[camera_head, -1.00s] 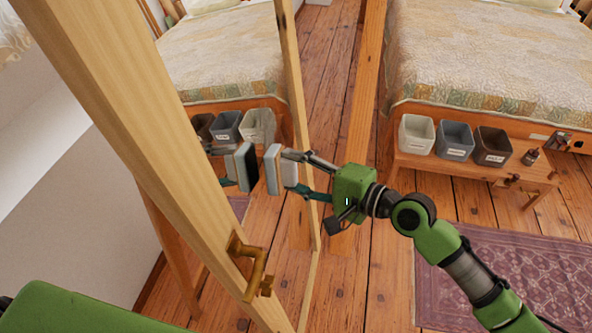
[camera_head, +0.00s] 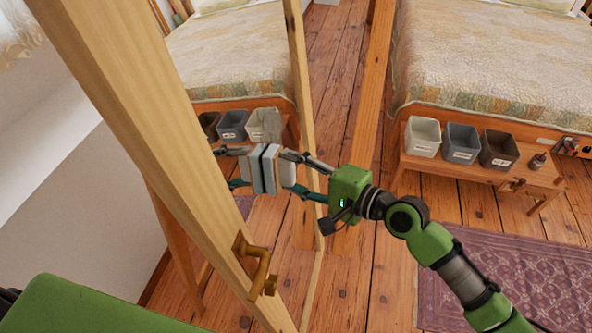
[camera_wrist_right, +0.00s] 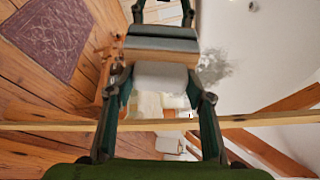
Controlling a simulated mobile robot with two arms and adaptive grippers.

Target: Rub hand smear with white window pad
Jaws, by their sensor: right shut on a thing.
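My right gripper (camera_head: 298,174) is shut on the white window pad (camera_head: 285,173), which also shows in the right wrist view (camera_wrist_right: 160,77). The pad is upright against, or almost against, the mirror glass (camera_head: 235,70) of a wooden-framed door. Its reflection meets it with only a thin dark line between. In the right wrist view a grey, blotchy smear (camera_wrist_right: 214,65) shows on the glass just right of the pad. Any part behind the pad is hidden. In the head view I cannot make out the smear. My left gripper is not in view.
The door's wooden frame (camera_head: 135,120) has a brass handle (camera_head: 258,268) at lower left. At right, a bench (camera_head: 530,180) with several bins stands before the bed (camera_head: 490,60). A purple rug (camera_head: 500,265) lies on the plank floor.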

